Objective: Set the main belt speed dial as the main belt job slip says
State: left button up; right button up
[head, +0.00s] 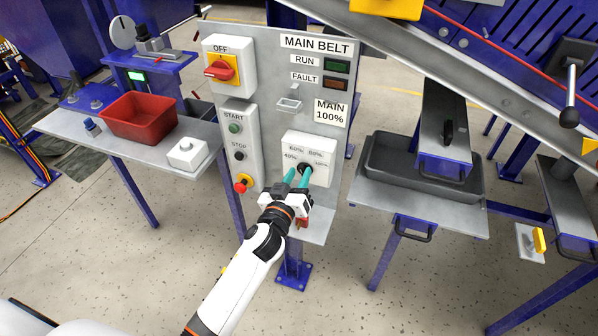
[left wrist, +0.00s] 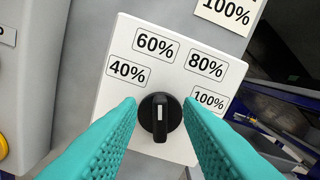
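The main belt dial is a black knob (left wrist: 160,117) with a white mark on a white box (head: 322,147). Its labels read 40%, 60%, 80% and 100%. In the left wrist view the mark points up, nearest the 60% label (left wrist: 155,43). The job slip (head: 331,112) reads "MAIN 100%"; its lower part shows in the left wrist view (left wrist: 226,12). My left gripper (head: 297,178) has its teal fingers at the dial, one on each side of the knob. They look apart from it by a narrow gap; contact is unclear. My right gripper is out of view.
The panel also holds a red OFF switch (head: 220,68), START (head: 235,127) and STOP (head: 239,156) buttons and a red emergency button (head: 242,184) close left of my gripper. A table with a red bin (head: 139,120) stands left, a dark tray (head: 420,170) right.

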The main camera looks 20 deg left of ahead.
pick_arm(q)
jog(key=shift+w, duration=0.55)
grip_shut()
